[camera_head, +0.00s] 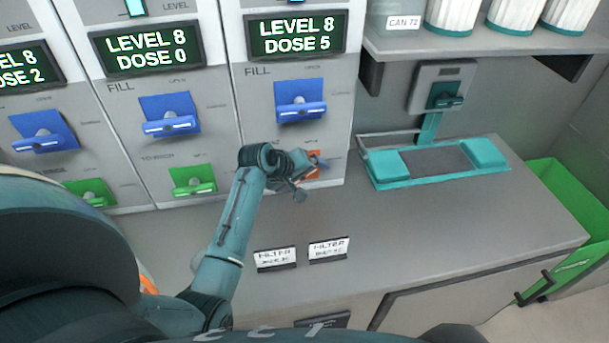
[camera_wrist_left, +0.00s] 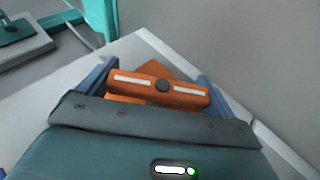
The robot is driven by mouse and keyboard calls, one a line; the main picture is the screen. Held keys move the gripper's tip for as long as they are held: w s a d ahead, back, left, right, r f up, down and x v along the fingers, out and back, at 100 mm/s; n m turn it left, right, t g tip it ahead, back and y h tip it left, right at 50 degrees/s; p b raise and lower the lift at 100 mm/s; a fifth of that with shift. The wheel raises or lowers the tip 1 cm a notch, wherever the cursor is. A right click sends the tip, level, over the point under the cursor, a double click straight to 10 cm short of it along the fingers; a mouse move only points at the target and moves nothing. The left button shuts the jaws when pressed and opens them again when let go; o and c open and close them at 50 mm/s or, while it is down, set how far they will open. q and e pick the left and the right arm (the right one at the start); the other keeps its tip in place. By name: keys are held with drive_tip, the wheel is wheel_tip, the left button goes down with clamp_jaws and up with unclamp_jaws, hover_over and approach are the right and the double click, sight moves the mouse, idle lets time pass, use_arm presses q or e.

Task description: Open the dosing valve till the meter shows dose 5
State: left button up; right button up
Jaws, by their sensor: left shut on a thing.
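The orange dosing valve handle (camera_head: 313,179) is low on the rightmost dispenser column and mostly hidden behind my left gripper (camera_head: 314,165) in the head view. In the left wrist view the orange handle (camera_wrist_left: 160,87) lies crosswise between the two blue fingers of my left gripper (camera_wrist_left: 155,82). The gripper is shut on it. The meter (camera_head: 296,35) above that column reads LEVEL 8, DOSE 5. My right gripper is not in view.
A blue fill valve (camera_head: 300,102) sits above the orange one. Neighbouring columns have green handles (camera_head: 193,181) and meters reading DOSE 0 and DOSE 2. A teal-padded fixture (camera_head: 437,162) stands right on the counter (camera_head: 400,235). A green bin (camera_head: 580,230) is at far right.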

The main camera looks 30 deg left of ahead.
use_arm(q)
drive_tip(key=g+y, duration=0.1)
drive_tip(key=m+g+y, duration=0.1)
drive_tip(key=y, duration=0.1)
drive_tip(key=g+y, duration=0.1)
drive_tip(key=g, duration=0.1)
drive_tip(key=shift+s+a+y, duration=0.15)
drive_tip(key=shift+a+y, duration=0.1)
drive_tip(key=shift+y, duration=0.15)
idle(0.3)
drive_tip(key=o, duration=0.7)
drive_tip(key=shift+m, duration=0.3)
drive_tip(key=v, duration=1.3)
drive_tip(key=shift+d, duration=0.1)
